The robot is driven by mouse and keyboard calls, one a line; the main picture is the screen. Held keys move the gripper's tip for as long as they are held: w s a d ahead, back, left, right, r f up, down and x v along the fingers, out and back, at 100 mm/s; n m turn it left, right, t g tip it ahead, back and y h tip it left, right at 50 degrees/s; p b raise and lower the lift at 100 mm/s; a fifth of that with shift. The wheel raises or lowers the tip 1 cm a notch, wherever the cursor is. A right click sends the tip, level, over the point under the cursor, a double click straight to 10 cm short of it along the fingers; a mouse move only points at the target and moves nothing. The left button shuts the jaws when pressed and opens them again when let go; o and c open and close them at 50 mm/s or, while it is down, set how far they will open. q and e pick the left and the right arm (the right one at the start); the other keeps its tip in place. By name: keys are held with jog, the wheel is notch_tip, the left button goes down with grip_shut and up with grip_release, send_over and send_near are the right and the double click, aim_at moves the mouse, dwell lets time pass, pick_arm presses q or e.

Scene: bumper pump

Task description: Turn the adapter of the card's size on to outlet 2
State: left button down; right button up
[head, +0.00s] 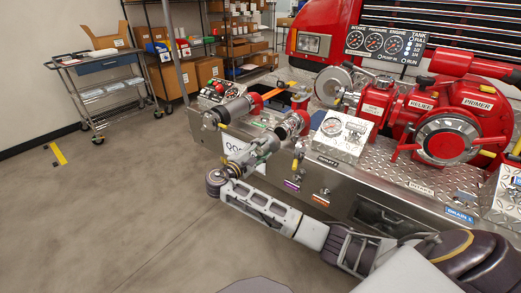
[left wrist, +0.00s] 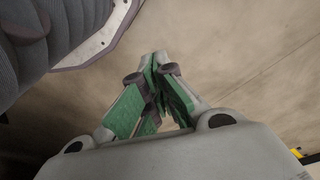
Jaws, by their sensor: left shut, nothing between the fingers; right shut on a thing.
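My right gripper (head: 298,112) is at the front edge of the pump panel, at the end of my arm that reaches up from the lower right. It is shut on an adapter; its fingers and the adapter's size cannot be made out. A white card (head: 236,148) on the panel front shows only part of its large print behind my arm. Which outlet the gripper is at cannot be told. My left gripper is out of the head view; in the left wrist view its green-padded fingers (left wrist: 160,62) are shut together and empty, above bare floor.
A wheeled cart (head: 97,88) and shelves with boxes (head: 205,70) stand behind. The floor (head: 120,200) at left is clear.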

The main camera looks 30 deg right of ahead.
aim_at(268, 143)
jog(key=shift+d, duration=0.1)
dwell(0.3)
